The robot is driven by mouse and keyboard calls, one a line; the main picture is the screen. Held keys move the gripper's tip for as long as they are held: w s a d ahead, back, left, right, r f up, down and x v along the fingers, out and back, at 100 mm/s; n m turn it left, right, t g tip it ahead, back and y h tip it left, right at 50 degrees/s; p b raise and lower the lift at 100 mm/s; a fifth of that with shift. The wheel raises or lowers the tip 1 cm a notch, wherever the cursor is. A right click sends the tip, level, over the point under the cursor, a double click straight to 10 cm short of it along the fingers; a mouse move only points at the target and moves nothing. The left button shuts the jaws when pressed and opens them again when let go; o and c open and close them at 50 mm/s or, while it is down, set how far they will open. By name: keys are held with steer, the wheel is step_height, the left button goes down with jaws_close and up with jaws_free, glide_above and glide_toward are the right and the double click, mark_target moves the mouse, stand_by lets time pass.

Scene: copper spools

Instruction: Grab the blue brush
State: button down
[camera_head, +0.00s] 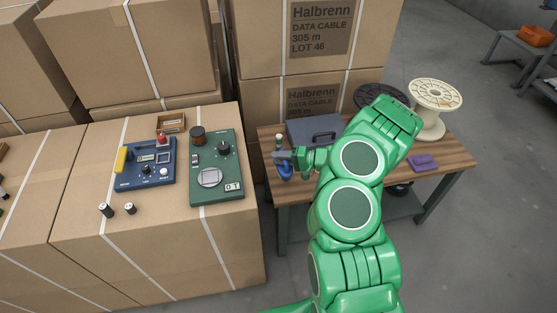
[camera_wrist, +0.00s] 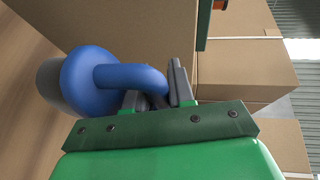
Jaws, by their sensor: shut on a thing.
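The blue brush (camera_wrist: 95,80) shows large in the wrist view, with a rounded blue top, a curved blue handle and a grey round part at its left. My gripper (camera_wrist: 160,88) is shut on the curved handle, whose end passes between the fingers. In the head view my gripper (camera_head: 284,155) is at the left end of the wooden table (camera_head: 440,150), with the blue brush (camera_head: 286,173) just below the fingers. Whether the brush touches the table cannot be told.
A dark grey case (camera_head: 312,128) stands right behind my gripper. A cream spool (camera_head: 434,105), a dark spool (camera_head: 378,96) and a purple block (camera_head: 423,162) are to the right. Cartons with a green scale (camera_head: 217,165) and a blue device (camera_head: 146,165) are at left.

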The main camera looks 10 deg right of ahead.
mark_target(281, 168)
steer(key=s+r, duration=0.2)
steer(key=r, duration=0.1)
steer(key=shift+s+r, duration=0.1)
steer(key=shift+s, duration=0.05)
steer(key=s+r, duration=0.4)
steer(key=s, duration=0.5)
steer(key=shift+s+a, duration=0.15)
steer(key=shift+s, duration=0.05)
